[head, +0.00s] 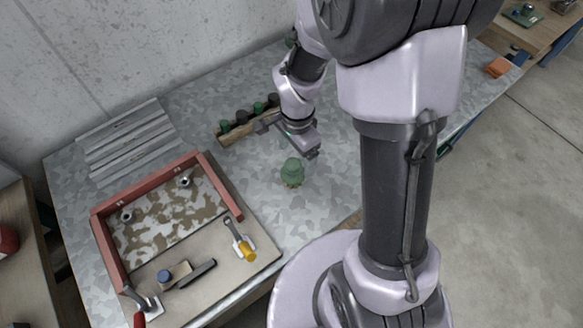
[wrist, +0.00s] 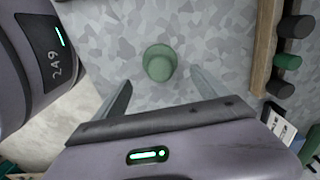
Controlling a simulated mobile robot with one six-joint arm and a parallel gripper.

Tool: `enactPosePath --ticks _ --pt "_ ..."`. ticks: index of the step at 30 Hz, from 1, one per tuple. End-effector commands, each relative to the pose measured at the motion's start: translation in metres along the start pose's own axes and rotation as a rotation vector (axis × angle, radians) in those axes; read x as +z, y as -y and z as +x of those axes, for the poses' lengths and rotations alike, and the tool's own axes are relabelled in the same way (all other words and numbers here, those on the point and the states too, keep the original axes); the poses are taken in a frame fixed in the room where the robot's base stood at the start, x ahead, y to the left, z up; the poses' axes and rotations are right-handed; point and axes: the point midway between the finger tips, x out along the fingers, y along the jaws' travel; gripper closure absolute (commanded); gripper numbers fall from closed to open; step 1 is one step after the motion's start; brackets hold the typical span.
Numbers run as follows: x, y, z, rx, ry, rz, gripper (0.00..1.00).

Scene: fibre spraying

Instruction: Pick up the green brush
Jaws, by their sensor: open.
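The green brush (head: 292,172) stands on the mottled grey table, with a round green top and a paler lower part. In the wrist view the green brush (wrist: 159,63) is seen from above as a green round shape, ahead of and between the two finger lines. My gripper (head: 307,148) is just behind and above the brush in the head view. In the wrist view my gripper (wrist: 161,80) has its two fingers spread wide, with nothing held between them. I see no contact with the brush.
A wooden rack (head: 237,133) with green and dark round pieces stands behind my gripper. A red-framed mould (head: 106,208) lies at left, with a yellow-handled tool (head: 247,252), a black-handled tool (head: 197,273) and a red-handled trowel (head: 146,303) nearby. Grey metal strips (head: 128,138) lie at back left.

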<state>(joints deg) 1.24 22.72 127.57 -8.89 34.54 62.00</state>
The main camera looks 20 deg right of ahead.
Motion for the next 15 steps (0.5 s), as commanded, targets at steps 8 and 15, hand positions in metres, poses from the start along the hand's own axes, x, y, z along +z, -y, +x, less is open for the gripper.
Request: enactPosePath --ticks 8,15 --pt "0.002 0.001 0.047 0.001 0.001 -0.001 0.16" --pt "0.008 0.003 0.087 0.000 0.001 0.000 0.16"
